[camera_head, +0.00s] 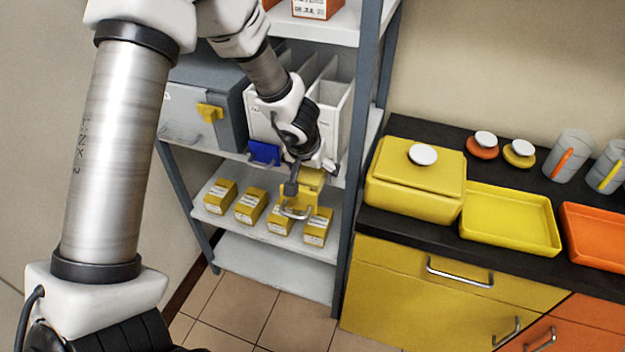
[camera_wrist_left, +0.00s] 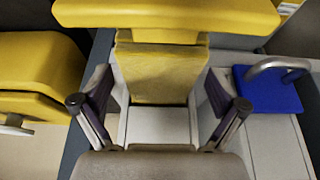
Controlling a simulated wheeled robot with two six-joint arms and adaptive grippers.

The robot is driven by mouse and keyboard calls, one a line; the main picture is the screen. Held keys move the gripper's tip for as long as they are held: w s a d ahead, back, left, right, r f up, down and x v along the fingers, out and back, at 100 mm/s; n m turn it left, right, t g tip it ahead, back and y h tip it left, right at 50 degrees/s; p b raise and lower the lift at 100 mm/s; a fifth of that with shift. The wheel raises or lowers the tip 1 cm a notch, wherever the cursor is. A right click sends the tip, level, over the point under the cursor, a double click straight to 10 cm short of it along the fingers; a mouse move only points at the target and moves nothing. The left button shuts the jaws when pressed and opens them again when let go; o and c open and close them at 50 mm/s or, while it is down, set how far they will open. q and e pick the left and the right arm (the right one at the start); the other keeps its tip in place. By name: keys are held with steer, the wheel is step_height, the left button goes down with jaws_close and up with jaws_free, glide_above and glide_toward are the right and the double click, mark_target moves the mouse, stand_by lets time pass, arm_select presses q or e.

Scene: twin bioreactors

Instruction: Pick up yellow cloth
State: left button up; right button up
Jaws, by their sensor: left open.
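My left gripper (camera_wrist_left: 160,100) is open, one finger on each side of the cloth. I cannot tell whether the fingers touch it. My right gripper is not in view.
Several small yellow boxes (camera_head: 250,206) stand on the lower shelf. A grey shelf post (camera_head: 358,150) and a yellow drawer cabinet (camera_head: 440,290) are to the right. The tiled floor is clear.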

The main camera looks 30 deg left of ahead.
arm_select(q)
steer(key=shift+s+d+r, duration=0.1)
steer(key=shift+s+r, duration=0.2)
steer(key=shift+r, duration=0.05)
steer(key=shift+w+f, duration=0.15)
steer(key=shift+f, duration=0.25)
